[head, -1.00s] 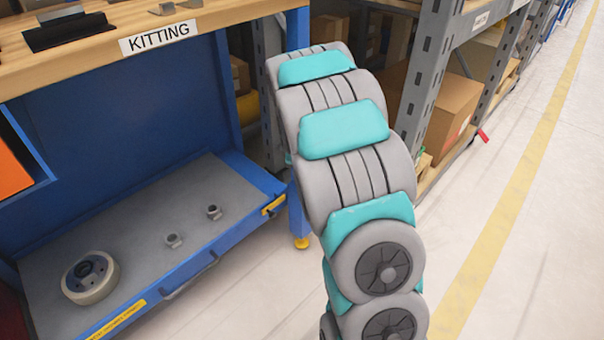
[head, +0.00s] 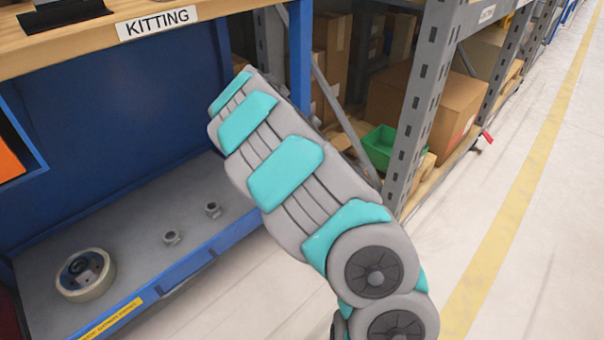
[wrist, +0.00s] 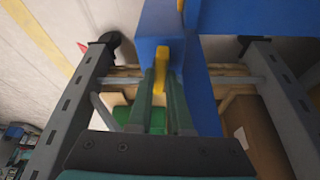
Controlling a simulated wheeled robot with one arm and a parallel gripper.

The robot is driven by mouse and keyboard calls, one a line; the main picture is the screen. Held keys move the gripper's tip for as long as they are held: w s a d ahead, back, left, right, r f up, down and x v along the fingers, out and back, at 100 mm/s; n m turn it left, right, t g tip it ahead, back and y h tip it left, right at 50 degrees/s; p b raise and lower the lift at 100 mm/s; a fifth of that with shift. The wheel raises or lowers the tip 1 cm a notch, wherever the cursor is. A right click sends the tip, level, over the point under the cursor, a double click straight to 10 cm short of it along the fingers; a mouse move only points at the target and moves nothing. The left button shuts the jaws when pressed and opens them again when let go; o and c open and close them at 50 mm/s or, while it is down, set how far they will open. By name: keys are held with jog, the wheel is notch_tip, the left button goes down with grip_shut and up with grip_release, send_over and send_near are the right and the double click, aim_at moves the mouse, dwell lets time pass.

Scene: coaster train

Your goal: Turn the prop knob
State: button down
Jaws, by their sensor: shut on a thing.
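The yellow knob (wrist: 162,62), which looks like the prop knob, sits against a blue post (wrist: 192,85) in the wrist view. My gripper (wrist: 159,84) has its two dark green fingers on either side of the knob and is shut on it. The fingers hide part of the knob, and I cannot tell how far it is turned. In the head view my arm crosses in front of the blue bench's right side, and the gripper and knob are hidden there.
The bench's lower grey shelf (head: 130,262) holds a wheel (head: 85,274) and two nuts (head: 172,238). A grey rack upright (head: 425,105) stands right of my arm. Behind it are a cardboard box (head: 440,100) and a green bin (head: 380,148). The floor at right is clear.

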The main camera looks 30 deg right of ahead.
jog(key=shift+m+b, duration=0.3)
jog(key=shift+m, duration=0.3)
jog(key=shift+g, duration=0.3)
jog(key=c, duration=0.8)
grip_release()
jog(key=shift+c, duration=0.2)
jog(key=shift+r, duration=0.15)
jog(key=v, duration=0.7)
jog(key=shift+r, duration=0.2)
jog(key=shift+a+r, duration=0.1)
jog(key=shift+a, duration=0.05)
